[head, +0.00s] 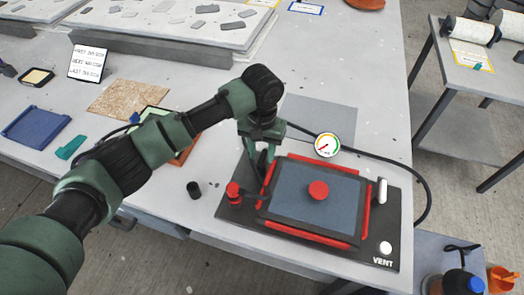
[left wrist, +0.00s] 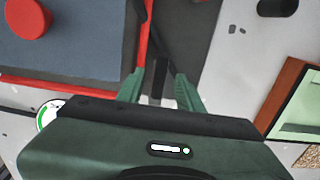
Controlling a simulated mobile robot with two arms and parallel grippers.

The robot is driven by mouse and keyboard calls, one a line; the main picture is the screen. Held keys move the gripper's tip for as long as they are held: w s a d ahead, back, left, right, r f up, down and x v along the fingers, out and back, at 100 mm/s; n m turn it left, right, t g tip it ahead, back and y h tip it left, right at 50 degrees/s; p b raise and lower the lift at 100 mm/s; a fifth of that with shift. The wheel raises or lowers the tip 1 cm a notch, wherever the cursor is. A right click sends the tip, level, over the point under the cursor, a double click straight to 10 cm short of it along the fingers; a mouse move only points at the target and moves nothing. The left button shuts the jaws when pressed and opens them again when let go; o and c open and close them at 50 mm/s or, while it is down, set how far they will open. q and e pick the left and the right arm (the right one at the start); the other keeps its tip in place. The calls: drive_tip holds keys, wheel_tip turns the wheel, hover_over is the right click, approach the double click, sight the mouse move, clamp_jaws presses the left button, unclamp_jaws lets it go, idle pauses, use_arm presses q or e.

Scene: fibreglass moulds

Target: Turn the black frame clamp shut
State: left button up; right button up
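A dark vacuum-frame unit (head: 232,215) marked VENT stands at the table's front edge. Its red-edged frame surrounds a blue-grey sheet with a red knob (head: 318,190) in the middle. My left gripper (head: 262,172) points down at the unit's left edge. In the left wrist view its two green fingers (left wrist: 160,80) are apart, beside the red frame edge. A black bar (left wrist: 160,50), which looks like the frame clamp, runs between the fingers with gaps showing at both sides. I cannot tell whether a finger touches it. My right gripper is not in view.
A red valve knob (head: 233,190) and a small black cylinder (head: 194,189) are left of the gripper. A pressure gauge (head: 327,145) stands behind the frame, a white handle (head: 382,191) at its right. A black hose loops right. A grey mat (head: 322,115) lies behind.

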use_arm(q)
drive_tip(key=shift+f, duration=0.35)
clamp_jaws()
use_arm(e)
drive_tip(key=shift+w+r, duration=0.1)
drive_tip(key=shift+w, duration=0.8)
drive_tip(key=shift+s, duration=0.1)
